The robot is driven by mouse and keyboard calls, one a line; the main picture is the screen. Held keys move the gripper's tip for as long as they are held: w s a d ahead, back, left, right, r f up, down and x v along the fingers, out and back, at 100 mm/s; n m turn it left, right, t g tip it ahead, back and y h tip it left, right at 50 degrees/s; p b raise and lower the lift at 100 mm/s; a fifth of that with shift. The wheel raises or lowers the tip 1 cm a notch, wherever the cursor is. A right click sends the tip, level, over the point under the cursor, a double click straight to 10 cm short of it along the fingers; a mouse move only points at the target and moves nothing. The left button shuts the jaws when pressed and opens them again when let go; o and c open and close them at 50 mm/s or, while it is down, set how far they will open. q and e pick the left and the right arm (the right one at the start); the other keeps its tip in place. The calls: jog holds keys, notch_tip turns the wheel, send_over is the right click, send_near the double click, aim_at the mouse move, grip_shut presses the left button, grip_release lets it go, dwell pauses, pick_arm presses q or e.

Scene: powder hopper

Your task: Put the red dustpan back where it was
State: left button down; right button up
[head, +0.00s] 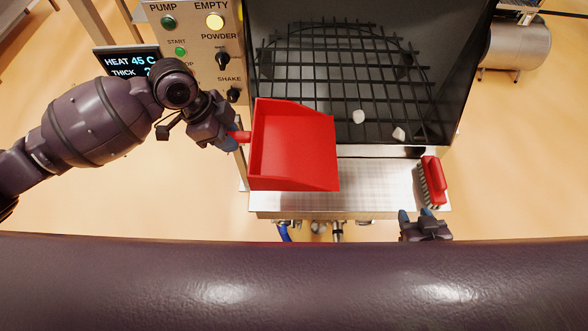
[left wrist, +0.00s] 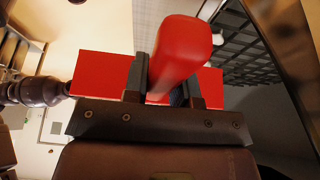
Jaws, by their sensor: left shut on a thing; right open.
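The red dustpan (head: 294,146) is held level in front of the hopper, over the left part of the steel shelf (head: 375,185); its tray looks empty. My left gripper (head: 233,140) is shut on its handle at the left. In the left wrist view the red handle (left wrist: 183,50) sits between the two dark fingers (left wrist: 168,85), with the pan behind them. I cannot tell how far the dustpan is above the shelf. My right gripper (head: 416,219) is open and empty, just in front of the shelf's right end.
The hopper's black grate (head: 340,75) holds two white lumps (head: 359,117). A control panel (head: 195,45) and a display (head: 128,62) stand at the left. The shelf's middle is clear.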

pick_arm(q)
jog(key=shift+w, duration=0.25)
jog(key=shift+s+f, duration=0.1)
jog(key=shift+f, duration=0.15)
notch_tip(320, 180, down, 19)
jog(key=b, duration=0.1)
jog(key=shift+f, duration=0.2)
pick_arm(e)
jog(key=f, duration=0.1)
jog(key=s+f, duration=0.1)
jog(key=shift+s+d+f+g, duration=0.15)
jog(key=shift+s+f+g, duration=0.15)
jog(key=shift+f, duration=0.05)
pick_arm(q)
jog(key=shift+f, duration=0.15)
pick_arm(e)
jog(key=shift+f, duration=0.1)
